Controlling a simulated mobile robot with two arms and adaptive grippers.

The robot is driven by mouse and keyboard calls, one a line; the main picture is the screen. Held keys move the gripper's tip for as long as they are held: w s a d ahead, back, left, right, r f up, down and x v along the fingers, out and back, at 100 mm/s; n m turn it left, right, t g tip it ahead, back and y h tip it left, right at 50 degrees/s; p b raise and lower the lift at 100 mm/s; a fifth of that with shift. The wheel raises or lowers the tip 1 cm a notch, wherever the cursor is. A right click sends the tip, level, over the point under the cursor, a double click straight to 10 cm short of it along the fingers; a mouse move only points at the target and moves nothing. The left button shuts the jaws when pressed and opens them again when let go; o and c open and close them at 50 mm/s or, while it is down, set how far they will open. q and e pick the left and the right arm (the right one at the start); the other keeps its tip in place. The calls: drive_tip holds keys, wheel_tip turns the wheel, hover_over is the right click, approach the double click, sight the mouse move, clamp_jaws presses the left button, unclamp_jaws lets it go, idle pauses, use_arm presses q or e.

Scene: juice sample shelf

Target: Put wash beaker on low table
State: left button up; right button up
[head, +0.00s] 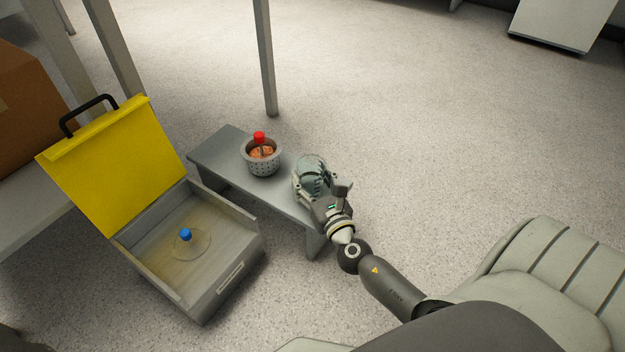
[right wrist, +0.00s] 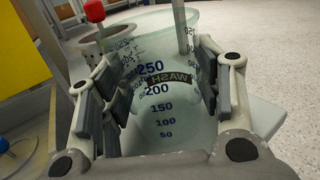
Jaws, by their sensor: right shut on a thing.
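The wash beaker (right wrist: 165,115) is clear greenish glass with blue volume marks and a dark WASH label. It fills the middle of the right wrist view, between the fingers of my right gripper (right wrist: 155,95). In the head view the beaker (head: 311,172) is at the right end of the low grey table (head: 222,150), partly hidden by my right gripper (head: 325,190). The right gripper is shut on the beaker. I cannot tell whether the beaker's base touches the tabletop. My left gripper is not in view.
A perforated metal basket (head: 262,163) with orange contents and a red-topped item (head: 259,137) stands on the table left of the beaker. An open grey box (head: 226,280) with a yellow lid (head: 112,165) holds a blue-knobbed clear disc (head: 190,243). A cardboard box (head: 30,105) stands far left.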

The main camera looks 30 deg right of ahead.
drive_tip(key=o, duration=1.1)
drive_tip(key=shift+s+f, duration=0.15)
drive_tip(key=shift+f, duration=0.5)
drive_tip(key=shift+a, duration=0.1)
drive_tip(key=shift+r+p, duration=0.25)
drive_tip(key=shift+p, duration=0.05)
drive_tip(key=shift+r+p, duration=0.4)
drive_tip(key=shift+p, duration=0.05)
drive_tip(key=s, duration=0.3)
drive_tip(key=s+a, duration=0.1)
drive_tip(key=s, duration=0.3)
drive_tip(key=s+a, duration=0.1)
drive_tip(key=s, duration=0.3)
drive_tip(key=shift+s+r+p, duration=0.15)
drive_tip(key=shift+s+p, duration=0.1)
drive_tip(key=shift+p, duration=0.15)
